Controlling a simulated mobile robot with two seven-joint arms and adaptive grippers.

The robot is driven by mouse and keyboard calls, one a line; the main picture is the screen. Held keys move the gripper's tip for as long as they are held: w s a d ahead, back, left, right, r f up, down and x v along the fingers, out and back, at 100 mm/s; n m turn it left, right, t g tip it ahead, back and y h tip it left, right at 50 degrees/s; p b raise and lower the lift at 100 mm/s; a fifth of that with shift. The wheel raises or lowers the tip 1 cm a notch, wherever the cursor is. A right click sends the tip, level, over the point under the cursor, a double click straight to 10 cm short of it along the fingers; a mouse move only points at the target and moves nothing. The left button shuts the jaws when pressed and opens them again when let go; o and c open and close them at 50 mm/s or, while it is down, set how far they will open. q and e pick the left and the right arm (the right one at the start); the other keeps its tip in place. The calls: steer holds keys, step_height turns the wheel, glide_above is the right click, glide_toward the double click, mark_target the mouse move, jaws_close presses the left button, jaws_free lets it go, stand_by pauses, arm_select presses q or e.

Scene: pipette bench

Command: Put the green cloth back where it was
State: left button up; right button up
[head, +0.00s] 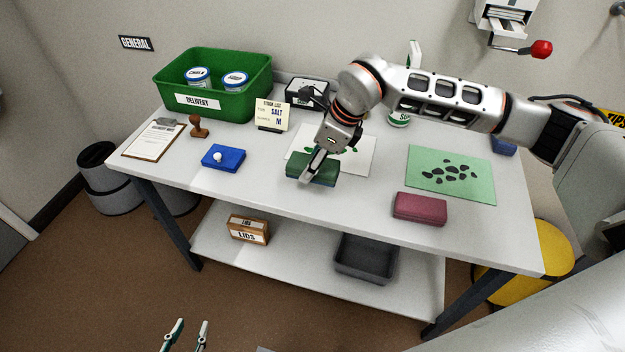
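The green cloth (325,172), a folded dark green block, is at the front left edge of a white sheet (358,158) with green spots. My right gripper (310,168) reaches down over the cloth's left part, with a finger in front of it. Its other finger is hidden, so its grip is unclear. I cannot tell whether the cloth rests on the table or is slightly raised. My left gripper (187,336) shows only its fingertips at the bottom edge, apart and empty, away from the table.
A blue block (232,160) with a white knob lies left of the cloth. A dark red folded cloth (420,209) and a green mat (475,188) with dark spots lie right. A green delivery bin (262,83), card (271,112), stamp (198,127) and clipboard (152,140) stand behind and left.

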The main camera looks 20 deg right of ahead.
mark_target(324, 165)
steer(key=shift+f, duration=3.05)
steer(key=shift+f, duration=0.1)
steer(key=o, duration=1.2)
steer(key=shift+d+r, duration=0.15)
steer(key=shift+r, duration=0.25)
steer(key=v, duration=1.1)
steer(key=shift+s+d+r, duration=0.1)
steer(key=shift+s+r, duration=0.05)
